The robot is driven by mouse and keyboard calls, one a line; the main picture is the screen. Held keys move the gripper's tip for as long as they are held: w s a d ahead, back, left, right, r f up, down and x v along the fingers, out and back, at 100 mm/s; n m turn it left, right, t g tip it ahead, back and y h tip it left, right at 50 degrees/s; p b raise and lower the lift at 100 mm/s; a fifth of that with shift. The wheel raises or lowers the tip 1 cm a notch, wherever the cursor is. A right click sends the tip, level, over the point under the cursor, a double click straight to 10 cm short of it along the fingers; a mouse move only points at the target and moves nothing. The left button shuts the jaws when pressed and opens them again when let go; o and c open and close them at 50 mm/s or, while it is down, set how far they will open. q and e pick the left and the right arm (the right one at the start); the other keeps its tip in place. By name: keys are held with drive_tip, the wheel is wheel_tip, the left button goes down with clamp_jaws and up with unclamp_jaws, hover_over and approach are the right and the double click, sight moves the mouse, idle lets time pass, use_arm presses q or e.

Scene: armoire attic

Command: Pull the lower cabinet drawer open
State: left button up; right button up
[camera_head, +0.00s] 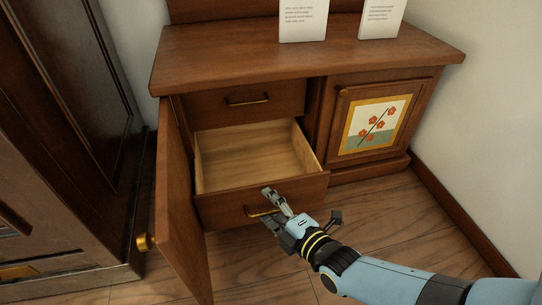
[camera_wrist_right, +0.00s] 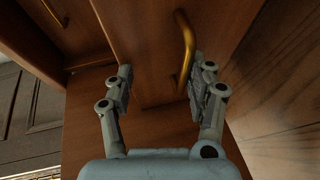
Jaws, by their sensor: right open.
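The lower drawer (camera_head: 262,199) of the wooden cabinet (camera_head: 300,62) is pulled out, and its pale interior shows empty. Its brass handle (camera_head: 258,212) is on the front panel. My right gripper (camera_head: 270,208) is at the handle, with its fingers spread. In the right wrist view the handle (camera_wrist_right: 187,48) stands just ahead of the open right gripper (camera_wrist_right: 162,85), nearer the right finger; I cannot tell whether they touch. My left gripper is not in view.
The cabinet's left door (camera_head: 176,205) stands open beside the drawer, with a brass knob (camera_head: 146,242). The upper drawer (camera_head: 245,102) is shut. A right door with a flower picture (camera_head: 376,124) is shut. A dark armoire (camera_head: 62,130) stands at left. Wooden floor in front is clear.

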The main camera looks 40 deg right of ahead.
drive_tip(key=o, duration=0.9)
drive_tip(key=r, duration=0.5)
drive_tip(key=shift+w+d+r, duration=0.15)
drive_tip(key=shift+w+r, duration=0.15)
drive_tip(key=shift+w, duration=0.1)
drive_tip(key=shift+c, duration=0.2)
wheel_tip(320, 180, up, 2)
drive_tip(key=shift+r+t, duration=0.1)
drive_tip(key=shift+t, duration=0.2)
drive_tip(key=c, duration=0.9)
drive_tip(key=shift+o, duration=0.2)
drive_tip(key=shift+s, duration=0.1)
